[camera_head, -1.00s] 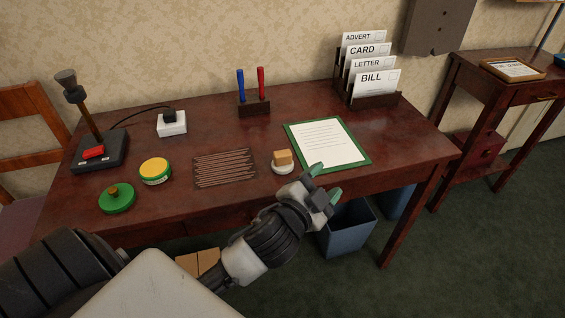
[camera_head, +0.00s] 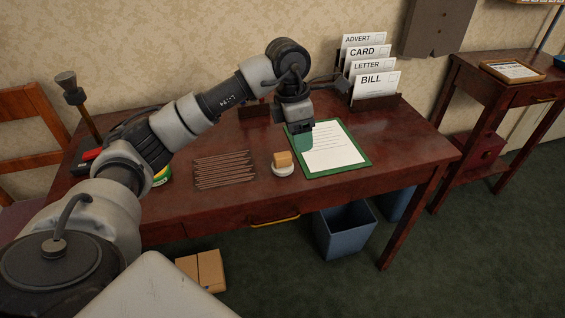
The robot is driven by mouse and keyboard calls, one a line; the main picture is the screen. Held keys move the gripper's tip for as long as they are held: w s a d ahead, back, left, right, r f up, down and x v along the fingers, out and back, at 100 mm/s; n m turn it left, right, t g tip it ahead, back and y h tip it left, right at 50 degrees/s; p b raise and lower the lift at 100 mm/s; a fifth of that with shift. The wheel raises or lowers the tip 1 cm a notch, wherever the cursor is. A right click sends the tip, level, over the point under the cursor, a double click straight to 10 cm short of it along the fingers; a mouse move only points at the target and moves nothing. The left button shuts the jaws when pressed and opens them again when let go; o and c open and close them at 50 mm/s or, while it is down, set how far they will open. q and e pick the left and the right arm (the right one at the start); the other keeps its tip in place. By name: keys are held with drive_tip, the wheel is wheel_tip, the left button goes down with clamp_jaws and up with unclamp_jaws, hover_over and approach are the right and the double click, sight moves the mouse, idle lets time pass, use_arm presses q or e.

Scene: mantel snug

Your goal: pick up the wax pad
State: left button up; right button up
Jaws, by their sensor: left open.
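What looks like the wax pad, a tan block (camera_head: 282,158) on a round white base (camera_head: 283,171), sits on the dark red-brown desk (camera_head: 215,207) near its front edge. My left gripper (camera_head: 303,143) points down above the left edge of the green clipboard (camera_head: 345,167), just behind and to the right of the pad. My right gripper is not in view.
A letter rack with cards (camera_head: 374,82) stands at the back right. My left arm covers much of the desk's left side. A blue bin (camera_head: 346,232) stands below.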

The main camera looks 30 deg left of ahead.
use_arm(q)
drive_tip(key=shift+n+y, duration=0.3)
drive_tip(key=shift+y, duration=0.6)
drive_tip(key=a, duration=0.2)
drive_tip(key=a+r, duration=0.1)
drive_tip(key=a, duration=0.1)
drive_tip(key=shift+s+r, duration=0.15)
drive_tip(key=shift+r, duration=0.05)
hover_over(282, 154)
drive_tip(key=f, duration=0.4)
drive_tip(key=shift+s+f+b, duration=0.2)
drive_tip(key=shift+f+b, duration=0.1)
drive_tip(key=f, duration=0.5)
drive_tip(key=shift+w+f+b, duration=0.15)
drive_tip(key=shift+w+b, duration=0.05)
drive_tip(key=shift+b, duration=0.1)
drive_tip(key=shift+f, duration=0.25)
drive_tip(key=c, duration=1)
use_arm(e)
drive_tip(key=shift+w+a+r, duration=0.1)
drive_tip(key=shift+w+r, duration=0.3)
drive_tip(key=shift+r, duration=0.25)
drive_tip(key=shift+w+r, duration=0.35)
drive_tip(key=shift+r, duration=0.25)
use_arm(q)
drive_tip(key=shift+r, duration=0.15)
